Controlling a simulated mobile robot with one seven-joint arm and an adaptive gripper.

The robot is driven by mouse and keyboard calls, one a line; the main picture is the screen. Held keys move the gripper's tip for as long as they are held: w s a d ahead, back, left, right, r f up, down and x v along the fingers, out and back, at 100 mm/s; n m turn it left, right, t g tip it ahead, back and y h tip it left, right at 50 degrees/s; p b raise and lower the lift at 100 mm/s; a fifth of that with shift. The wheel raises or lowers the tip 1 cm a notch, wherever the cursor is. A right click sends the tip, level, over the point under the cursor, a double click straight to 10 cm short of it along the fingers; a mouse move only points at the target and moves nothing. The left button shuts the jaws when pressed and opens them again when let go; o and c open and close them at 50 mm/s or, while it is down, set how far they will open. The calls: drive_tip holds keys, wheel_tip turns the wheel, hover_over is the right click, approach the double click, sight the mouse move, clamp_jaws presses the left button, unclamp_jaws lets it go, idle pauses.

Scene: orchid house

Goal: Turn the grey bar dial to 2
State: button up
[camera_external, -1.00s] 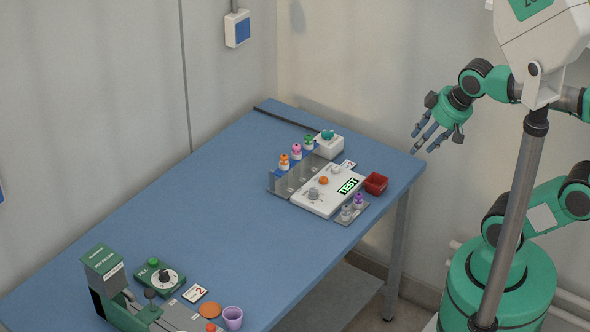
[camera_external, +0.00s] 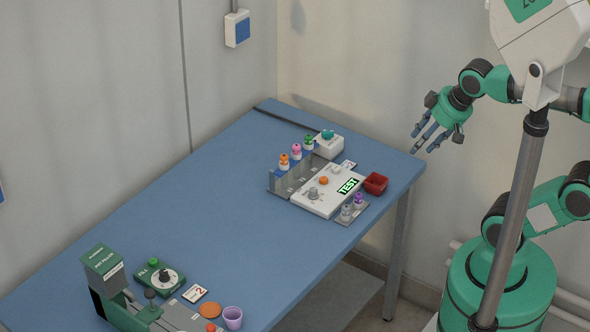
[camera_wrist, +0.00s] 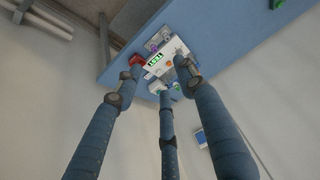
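A white panel (camera_external: 304,202) with a green-lit "TEST" display (camera_external: 348,186) lies toward the far right end of the blue table. A small grey dial (camera_external: 313,194) sits on the panel's left part, near an orange knob (camera_external: 323,181). Its pointing direction and any numbers are too small to read. The panel also shows in the wrist view (camera_wrist: 176,46), where the fingers partly cover it and I cannot make out the dial. My three-fingered gripper (camera_external: 422,143) is open and empty. It hangs beyond the table's right corner, apart from the panel.
A red bin (camera_external: 375,183), a rack with coloured-capped bottles (camera_external: 284,160), a grey bottle holder (camera_external: 343,219) and a white box with a teal knob (camera_external: 329,147) surround the panel. The table's middle is clear.

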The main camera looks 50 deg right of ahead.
drive_tip(key=shift+w, duration=0.1)
drive_tip(key=n+g+p, duration=0.5)
drive_tip(key=n+p, duration=0.2)
drive_tip(key=n, duration=0.3)
hover_over(313, 189)
wheel_tip(313, 189, down, 19)
drive_tip(key=shift+s+a+r, duration=0.15)
drive_tip(key=shift+s, duration=0.1)
wheel_tip(313, 189, down, 14)
drive_tip(key=b, duration=0.3)
drive_tip(key=shift+w+r, duration=0.1)
drive_tip(key=shift+w, duration=0.05)
